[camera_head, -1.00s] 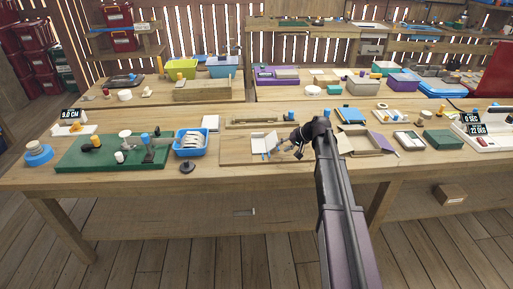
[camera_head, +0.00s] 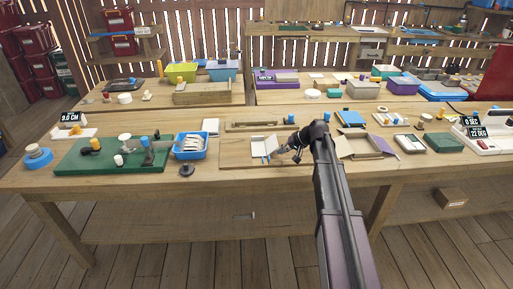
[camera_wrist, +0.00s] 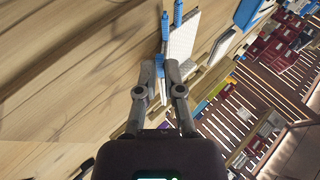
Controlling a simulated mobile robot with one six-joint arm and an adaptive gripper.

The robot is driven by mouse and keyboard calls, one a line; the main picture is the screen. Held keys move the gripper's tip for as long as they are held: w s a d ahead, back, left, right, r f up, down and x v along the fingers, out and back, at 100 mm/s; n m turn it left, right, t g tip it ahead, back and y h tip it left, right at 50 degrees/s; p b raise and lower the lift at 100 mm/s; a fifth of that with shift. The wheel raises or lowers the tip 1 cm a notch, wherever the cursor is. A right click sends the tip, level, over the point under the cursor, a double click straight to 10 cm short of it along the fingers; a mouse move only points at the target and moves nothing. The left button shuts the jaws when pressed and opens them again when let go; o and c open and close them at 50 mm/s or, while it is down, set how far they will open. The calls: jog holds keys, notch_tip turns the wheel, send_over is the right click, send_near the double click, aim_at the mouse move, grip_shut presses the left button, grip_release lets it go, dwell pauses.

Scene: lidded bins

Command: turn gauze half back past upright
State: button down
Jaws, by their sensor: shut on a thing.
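The gauze half appears to be the thin white panel (camera_head: 261,143) with blue strips on the board at the bench's front middle. In the wrist view the white panel (camera_wrist: 183,38) stands tilted, with blue bars along its left side. My gripper (camera_head: 277,153) comes in from the right at the panel's lower edge. In the wrist view my gripper's fingertips (camera_wrist: 160,72) close around a blue part at the panel's lower end. The fingers hide part of the grip, and the panel's exact angle is hard to tell.
A blue tray (camera_head: 190,153) and a green mat (camera_head: 100,156) lie to the left. An open cardboard box (camera_head: 362,147) stands close to the right of my arm. A wooden holder (camera_head: 262,124) lies behind. The bench's front edge is near.

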jog(key=shift+r, duration=0.1)
jog(key=shift+a+r+h+p, duration=0.35)
jog(key=shift+h+p, duration=0.15)
jog(key=shift+p, duration=0.45)
jog(key=shift+a+r+h+p, duration=0.15)
jog(key=shift+h+p, duration=0.25)
jog(key=shift+p, duration=0.05)
jog(key=shift+a+p, duration=0.1)
jog(key=shift+p, duration=0.2)
jog(key=shift+a+r+n+h+p, duration=0.4)
jog(key=shift+h+p, duration=0.3)
jog(key=shift+h, duration=0.1)
jog(key=shift+a+h+p, duration=0.2)
jog(key=shift+h+p, duration=0.1)
jog(key=shift+h, duration=0.2)
